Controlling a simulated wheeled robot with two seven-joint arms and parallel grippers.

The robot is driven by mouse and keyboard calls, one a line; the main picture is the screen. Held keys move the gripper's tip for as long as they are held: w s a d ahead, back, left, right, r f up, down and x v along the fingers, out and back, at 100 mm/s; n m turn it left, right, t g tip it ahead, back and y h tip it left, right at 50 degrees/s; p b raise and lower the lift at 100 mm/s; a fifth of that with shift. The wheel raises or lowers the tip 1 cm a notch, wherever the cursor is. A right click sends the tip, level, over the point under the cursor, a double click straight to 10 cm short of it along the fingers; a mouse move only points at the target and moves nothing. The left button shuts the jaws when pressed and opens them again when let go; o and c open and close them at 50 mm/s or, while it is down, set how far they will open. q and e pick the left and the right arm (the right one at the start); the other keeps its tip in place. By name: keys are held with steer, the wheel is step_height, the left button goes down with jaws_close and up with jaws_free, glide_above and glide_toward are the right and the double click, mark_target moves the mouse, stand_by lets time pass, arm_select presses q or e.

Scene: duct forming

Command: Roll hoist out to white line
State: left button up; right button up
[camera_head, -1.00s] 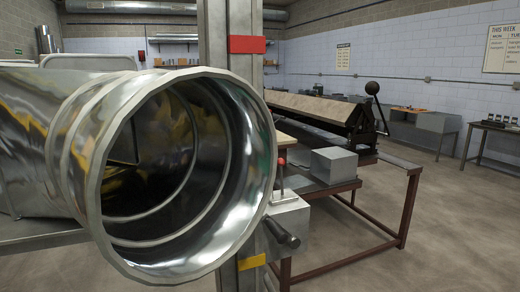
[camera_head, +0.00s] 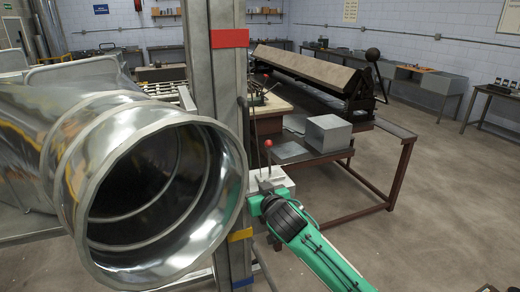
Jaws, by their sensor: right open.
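The hoist's grey upright mast (camera_head: 228,110) stands near the middle of the head view, with a red band (camera_head: 230,38), a yellow band (camera_head: 240,235) and a blue band (camera_head: 243,283). A large shiny metal duct (camera_head: 60,150) fills the left side, its round open mouth facing me beside the mast. A pale box on the mast's right carries a lever with a red knob (camera_head: 268,144). My right gripper (camera_head: 259,190), on a green and black arm, is open at this box; whether it touches anything is unclear. My left gripper and any white line are not visible.
A brown-framed bench (camera_head: 400,172) with a grey metal box (camera_head: 328,134) stands right behind the mast. A long bending machine (camera_head: 310,72) is farther back. A side table (camera_head: 495,92) stands at the right wall. The floor (camera_head: 450,215) at right is clear.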

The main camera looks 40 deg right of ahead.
steer(key=t, duration=0.2)
glide_toward(247, 141)
steer(key=shift+m, duration=0.3)
steer(key=x, duration=1.1)
steer(key=shift+d+r+p, duration=0.1)
steer(key=shift+p, duration=0.2)
steer(key=shift+h, duration=0.4)
jaws_close()
